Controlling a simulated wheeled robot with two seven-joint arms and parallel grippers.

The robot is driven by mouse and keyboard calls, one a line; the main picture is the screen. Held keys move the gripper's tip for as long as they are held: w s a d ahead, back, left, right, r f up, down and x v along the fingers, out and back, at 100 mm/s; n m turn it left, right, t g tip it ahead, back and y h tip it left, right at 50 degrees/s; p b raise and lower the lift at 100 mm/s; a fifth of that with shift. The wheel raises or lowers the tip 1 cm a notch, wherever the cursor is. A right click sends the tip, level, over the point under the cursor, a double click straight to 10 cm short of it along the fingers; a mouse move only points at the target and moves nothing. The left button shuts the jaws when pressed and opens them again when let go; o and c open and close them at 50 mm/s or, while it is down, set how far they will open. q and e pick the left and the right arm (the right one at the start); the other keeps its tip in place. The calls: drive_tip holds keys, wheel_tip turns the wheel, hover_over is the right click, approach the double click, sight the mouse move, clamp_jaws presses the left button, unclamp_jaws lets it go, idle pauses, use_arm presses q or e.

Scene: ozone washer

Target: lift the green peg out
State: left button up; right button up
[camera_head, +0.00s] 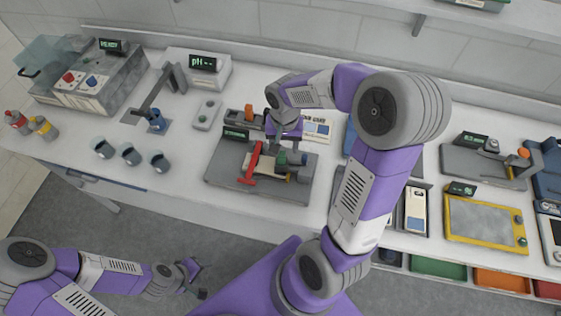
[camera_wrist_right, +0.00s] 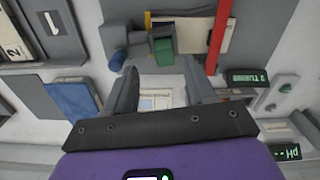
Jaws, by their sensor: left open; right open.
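The green peg (camera_wrist_right: 163,50) shows in the right wrist view as a small green block next to a blue-grey cylinder (camera_wrist_right: 137,45). In the head view the green peg (camera_head: 282,157) is small and partly hidden beside that cylinder on the dark grey fixture plate (camera_head: 222,165). My right gripper (camera_wrist_right: 160,70) is open, its fingers apart and nothing between them. The peg appears in line with the gap, beyond the fingertips; the exact distance is unclear. In the head view the right gripper hangs over the back of the fixture. My left gripper (camera_head: 196,280) is open and empty, below the counter's front edge.
A red bar (camera_head: 249,165) stands on the fixture left of the peg. A small display (camera_head: 236,134) and an orange-topped part are behind it. Several dark cups (camera_head: 130,155) stand to the left. A yellow-framed tray (camera_head: 448,220) is at right. Counter between cups and fixture is clear.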

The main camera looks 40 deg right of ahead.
sight(282, 154)
drive_tip(key=f, duration=0.6)
drive_tip(key=shift+w+a, duration=0.15)
drive_tip(key=shift+a, duration=0.1)
drive_tip(key=shift+c, duration=0.4)
clamp_jaws()
